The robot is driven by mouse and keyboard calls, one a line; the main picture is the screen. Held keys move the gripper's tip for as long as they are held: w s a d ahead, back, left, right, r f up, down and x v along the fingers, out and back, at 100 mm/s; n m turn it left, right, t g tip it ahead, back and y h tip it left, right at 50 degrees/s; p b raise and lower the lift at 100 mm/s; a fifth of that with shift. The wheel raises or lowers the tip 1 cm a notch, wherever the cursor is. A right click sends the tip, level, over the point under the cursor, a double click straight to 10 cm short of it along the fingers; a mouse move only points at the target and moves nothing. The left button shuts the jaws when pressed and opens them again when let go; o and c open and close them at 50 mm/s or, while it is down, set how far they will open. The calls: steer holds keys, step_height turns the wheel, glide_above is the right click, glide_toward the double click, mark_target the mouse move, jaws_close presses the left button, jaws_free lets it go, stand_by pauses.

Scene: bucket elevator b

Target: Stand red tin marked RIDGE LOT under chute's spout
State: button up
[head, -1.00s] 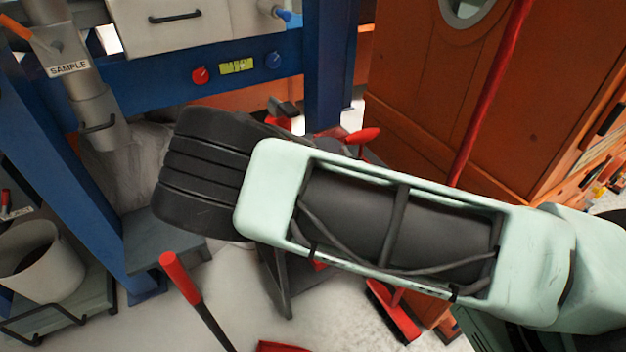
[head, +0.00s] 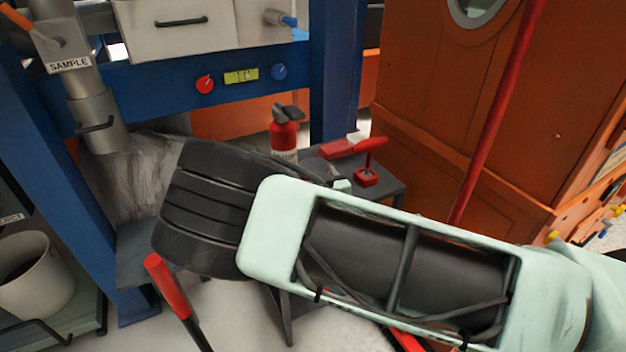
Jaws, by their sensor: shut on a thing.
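My gripper is not in view; my own pale green and black arm crosses the middle and hides what lies behind it. No tin with a readable RIDGE LOT mark shows. A red cylinder (head: 284,138) with a black top and a pale label stands behind my arm; its label is too small to read. A grey metal pipe marked SAMPLE (head: 84,85) comes down at the upper left. It ends above a dull grey, cloudy surface (head: 135,178). I cannot tell whether this pipe is the chute meant.
A blue frame (head: 335,90) with knobs stands behind. A dark stand (head: 385,190) carries red items. An orange cabinet (head: 440,150) and a red pole (head: 490,120) are at right. A pale bucket (head: 35,275) and red-handled tool (head: 168,288) are at lower left.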

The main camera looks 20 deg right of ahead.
steer(key=shift+f, duration=0.65)
steer(key=shift+f, duration=0.25)
steer(key=o, duration=1.1)
steer(key=shift+r, duration=0.1)
